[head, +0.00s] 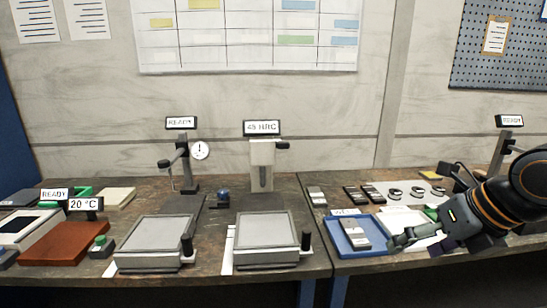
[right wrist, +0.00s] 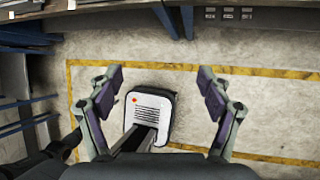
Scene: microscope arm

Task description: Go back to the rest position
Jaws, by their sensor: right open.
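My right gripper (head: 402,238) comes in from the right in the head view, in front of the right-hand table and overlapping the right side of the blue tray (head: 372,249) in the picture. In the right wrist view the same gripper (right wrist: 161,92) has its two fingers wide apart with nothing between them. It faces down toward the floor (right wrist: 270,110), which has yellow lines. My left gripper is not in either view.
The blue tray holds a grey block (head: 351,234). Several dark blocks and rings lie behind it. Two flat-topped devices (head: 155,243) (head: 267,240) stand on the left table, with stands marked READY (head: 181,123) and 45 HRC (head: 262,128) behind. The floor is open beside the gripper.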

